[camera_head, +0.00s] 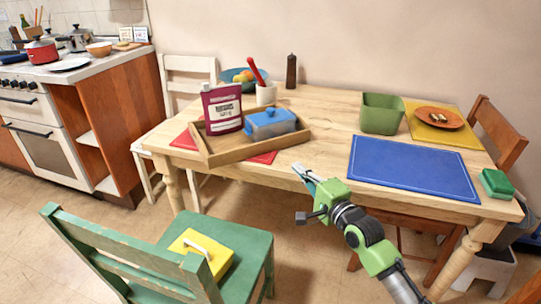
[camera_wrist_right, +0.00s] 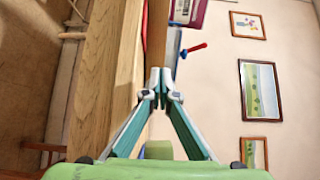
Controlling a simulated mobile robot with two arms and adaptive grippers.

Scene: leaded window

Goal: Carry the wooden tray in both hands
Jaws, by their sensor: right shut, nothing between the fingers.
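The wooden tray (camera_head: 240,152) rests on the table at its front left, partly over a red placemat (camera_head: 264,158). It holds a maroon carton (camera_head: 222,108) and a blue lidded box (camera_head: 269,124). My left gripper is not in view.
A blue placemat (camera_head: 412,168), green bin (camera_head: 382,113), and green sponge (camera_head: 496,183) are to the right on the table (camera_head: 325,140). A white cup with a red utensil (camera_head: 266,93) stands behind the tray. A green chair (camera_head: 215,240) stands in front.

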